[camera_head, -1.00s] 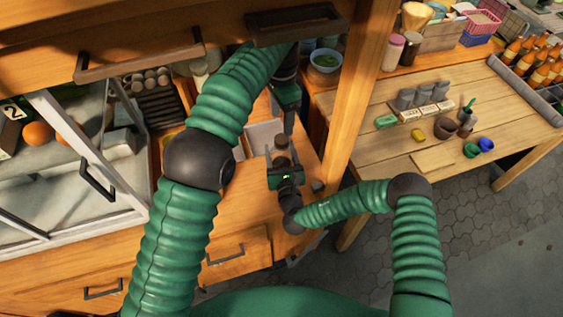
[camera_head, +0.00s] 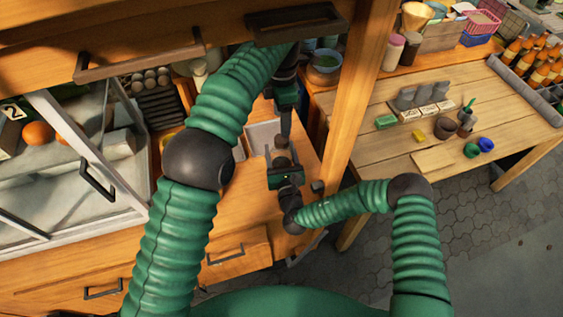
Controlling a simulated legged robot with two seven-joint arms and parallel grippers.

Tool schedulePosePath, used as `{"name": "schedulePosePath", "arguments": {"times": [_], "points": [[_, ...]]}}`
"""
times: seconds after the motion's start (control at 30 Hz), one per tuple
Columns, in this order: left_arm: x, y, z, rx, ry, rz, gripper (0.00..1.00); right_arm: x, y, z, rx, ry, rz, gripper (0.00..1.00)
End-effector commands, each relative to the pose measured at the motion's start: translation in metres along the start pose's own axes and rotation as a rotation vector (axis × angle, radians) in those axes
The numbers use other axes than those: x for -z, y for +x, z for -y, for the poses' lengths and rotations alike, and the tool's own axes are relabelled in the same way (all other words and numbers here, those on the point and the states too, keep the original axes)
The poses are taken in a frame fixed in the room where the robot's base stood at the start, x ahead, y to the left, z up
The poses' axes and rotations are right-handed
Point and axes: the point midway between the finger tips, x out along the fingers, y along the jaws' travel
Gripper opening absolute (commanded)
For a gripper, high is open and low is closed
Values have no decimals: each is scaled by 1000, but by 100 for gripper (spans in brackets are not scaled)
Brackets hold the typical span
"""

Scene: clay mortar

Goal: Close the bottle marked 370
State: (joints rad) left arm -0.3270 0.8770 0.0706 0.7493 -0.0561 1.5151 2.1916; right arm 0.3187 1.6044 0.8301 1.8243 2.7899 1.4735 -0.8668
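A small dark round-topped object (camera_head: 281,143), possibly the bottle, stands at the counter's right end between my two grippers. No 370 marking is legible. My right gripper (camera_head: 281,160) reaches from the near side, its fingers around or beside this object; whether they grip it is unclear. My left gripper (camera_head: 286,128) hangs down from the upper left, its fingertips just above and beside the object's top. I cannot tell whether its fingers are apart or hold a cap. A small grey piece (camera_head: 317,187) lies on the counter right of my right gripper.
A white tray (camera_head: 262,135) lies behind the grippers. A wooden post (camera_head: 352,100) rises just right of them. A glass case (camera_head: 75,165) fills the left. The side table (camera_head: 440,160) holds cups, small blocks and bowls.

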Motion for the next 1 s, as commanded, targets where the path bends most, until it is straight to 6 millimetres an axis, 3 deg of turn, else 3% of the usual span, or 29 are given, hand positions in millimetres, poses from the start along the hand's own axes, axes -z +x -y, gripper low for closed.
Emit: {"name": "schedulePosePath", "arguments": {"times": [0.47,0.8,1.0], "points": [[0,4,0,0,-70,0,59,1,0,0,0,0,-2,0],[1,56,1,3,-70,-1,59,1,0,0,0,0,-2,0],[0,77,0,0,-68,1,59,1,0,0,0,0,-2,0]]}}
